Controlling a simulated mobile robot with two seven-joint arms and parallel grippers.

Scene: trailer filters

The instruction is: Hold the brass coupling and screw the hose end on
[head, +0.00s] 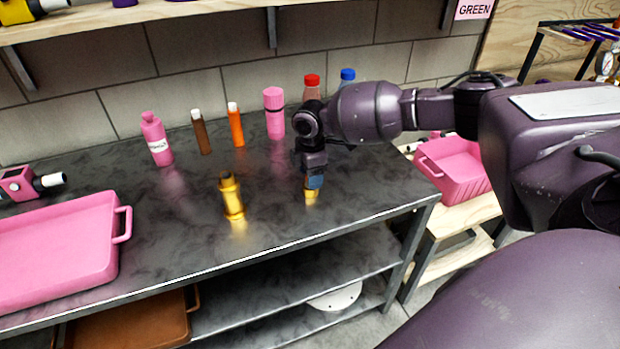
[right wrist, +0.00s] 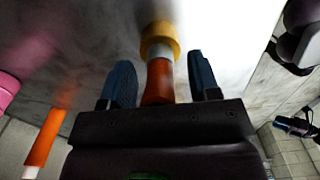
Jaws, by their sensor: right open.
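The brass coupling (head: 231,197) stands upright on the dark tabletop, left of my right gripper and apart from it. My right gripper (head: 313,183) points down at the table near its front right part. A yellow brass-coloured end (head: 311,196) shows just below its blue fingers. In the right wrist view, the open fingers (right wrist: 160,68) stand either side of an orange-brown piece (right wrist: 158,82) with a white band and a yellow ring (right wrist: 159,38). It looks like the hose end; gaps show on both sides. My left gripper is not in view.
A pink bottle (head: 156,140), brown bottle (head: 201,133), orange bottle (head: 236,126) and pink flask (head: 274,115) stand along the back. A pink tray (head: 60,245) fills the left. A pink bin (head: 455,168) stands beyond the table's right edge. The tabletop around the coupling is clear.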

